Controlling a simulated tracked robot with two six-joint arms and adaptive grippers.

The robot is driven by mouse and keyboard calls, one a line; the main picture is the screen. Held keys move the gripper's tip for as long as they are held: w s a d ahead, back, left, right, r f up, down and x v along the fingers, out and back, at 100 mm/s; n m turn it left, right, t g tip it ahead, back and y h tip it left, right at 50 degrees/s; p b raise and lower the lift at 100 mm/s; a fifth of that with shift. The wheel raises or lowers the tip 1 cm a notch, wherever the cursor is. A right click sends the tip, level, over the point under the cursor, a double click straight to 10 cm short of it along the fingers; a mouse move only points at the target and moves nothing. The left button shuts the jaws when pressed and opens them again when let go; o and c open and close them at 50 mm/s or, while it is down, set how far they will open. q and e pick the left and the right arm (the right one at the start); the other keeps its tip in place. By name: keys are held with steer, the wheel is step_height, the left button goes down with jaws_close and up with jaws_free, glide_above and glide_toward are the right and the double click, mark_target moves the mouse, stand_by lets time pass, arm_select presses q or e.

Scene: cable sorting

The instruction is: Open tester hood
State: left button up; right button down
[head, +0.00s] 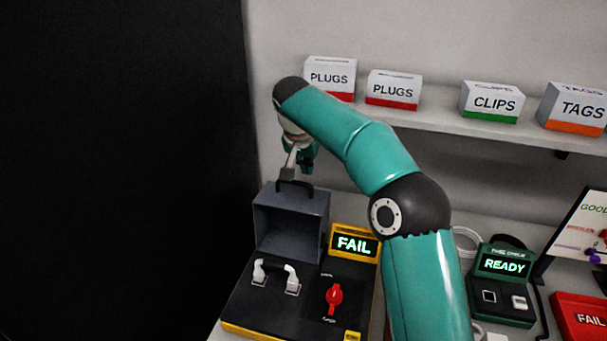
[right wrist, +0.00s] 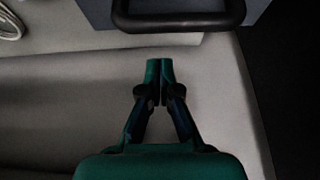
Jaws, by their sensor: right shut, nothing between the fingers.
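The tester (head: 262,312) is a black base with a yellow edge at the lower middle of the head view. Its grey-blue hood (head: 263,225) stands raised at the back, with its hollow side facing me. The hood's dark handle (head: 296,184) is at its top edge, and it also shows at the top of the right wrist view (right wrist: 180,24). My right gripper (right wrist: 160,64) is shut and empty, with its fingertips a little apart from the handle. In the head view, the right gripper (head: 289,171) is just above the handle, partly hidden by my arm. My left gripper is not in view.
The tester has two white connectors (head: 275,277), a red switch (head: 334,297) and a lit FAIL display (head: 354,244). A green READY device (head: 503,282) and a red FAIL bin (head: 583,318) stand right. A shelf (head: 437,115) with labelled boxes runs behind.

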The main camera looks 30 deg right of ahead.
mark_target(296, 202)
steer(key=shift+s+a+r, duration=0.1)
steer(key=shift+s+a, duration=0.5)
steer(key=shift+a, duration=0.2)
steer(key=shift+s+a+r, duration=0.1)
steer(key=shift+s+a, duration=0.5)
steer(key=shift+a, duration=0.15)
steer(key=shift+f+b, duration=0.1)
steer(key=shift+b, duration=0.35)
steer(key=a+b, duration=0.1)
steer(key=s+t+h+b, duration=0.1)
steer(key=b, duration=0.1)
steer(key=shift+s+a+b, duration=0.2)
steer(key=shift+a+b, duration=0.1)
steer(key=shift+a, duration=0.05)
steer(key=shift+s+a+r+b, duration=0.35)
steer(key=shift+s+a+r, duration=0.35)
steer(key=shift+a, duration=0.1)
steer(key=shift+s+a, duration=0.1)
